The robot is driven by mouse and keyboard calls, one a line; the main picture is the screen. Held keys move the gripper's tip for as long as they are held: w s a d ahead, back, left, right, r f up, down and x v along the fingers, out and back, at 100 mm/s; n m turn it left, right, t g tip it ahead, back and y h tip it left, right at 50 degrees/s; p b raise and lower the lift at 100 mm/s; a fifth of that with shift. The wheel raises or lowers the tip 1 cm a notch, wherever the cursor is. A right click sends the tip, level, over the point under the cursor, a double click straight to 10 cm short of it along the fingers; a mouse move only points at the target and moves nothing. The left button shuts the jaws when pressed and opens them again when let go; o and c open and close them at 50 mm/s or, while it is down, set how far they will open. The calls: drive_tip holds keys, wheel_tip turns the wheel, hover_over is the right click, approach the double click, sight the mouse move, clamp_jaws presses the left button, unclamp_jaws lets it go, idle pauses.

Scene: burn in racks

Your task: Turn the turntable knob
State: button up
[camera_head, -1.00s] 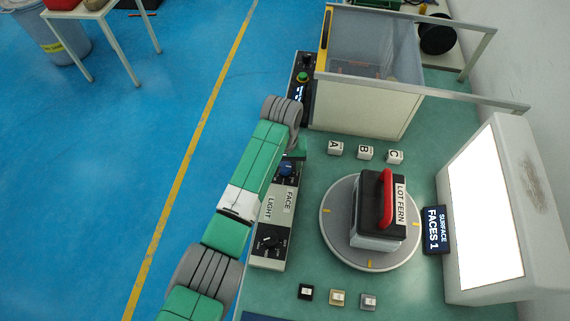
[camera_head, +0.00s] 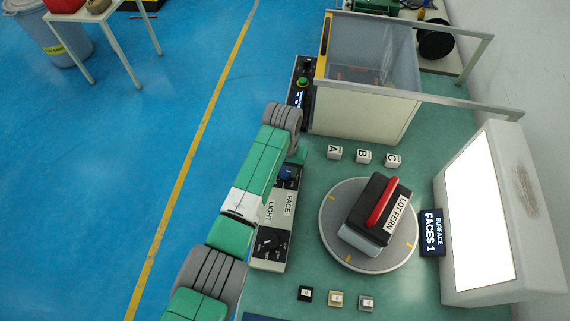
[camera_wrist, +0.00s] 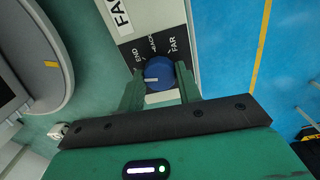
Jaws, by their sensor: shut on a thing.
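The blue turntable knob (camera_wrist: 158,74) sits on the FACE end of a grey control panel (camera_head: 276,225). In the wrist view my gripper (camera_wrist: 159,82) has its two green fingers on either side of the knob, shut on it. The knob's white pointer line points left in that view, and labels around it include END and FAR. In the head view the knob (camera_head: 286,172) shows just beside my arm. The round grey turntable (camera_head: 335,238) carries a black-and-grey box (camera_head: 368,222) with a red handle and a LOT FERN label, turned at an angle.
A black LIGHT knob (camera_head: 268,243) is on the same panel. Blocks A (camera_head: 334,152), B and C stand behind the turntable. A SURFACE FACES 1 sign (camera_head: 432,232) and a bright light panel (camera_head: 482,215) are at right. Several small square pieces (camera_head: 336,298) lie in front.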

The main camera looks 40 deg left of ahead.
sight(285, 169)
drive_tip(key=m+p, duration=0.2)
drive_tip(key=m, duration=0.4)
idle(0.6)
drive_tip(key=o, duration=1)
wheel_tip(285, 169, up, 8)
drive_tip(key=p, duration=0.2)
drive_tip(key=shift+a+p, duration=0.1)
drive_tip(key=shift+p, duration=0.25)
drive_tip(key=shift+f, duration=0.1)
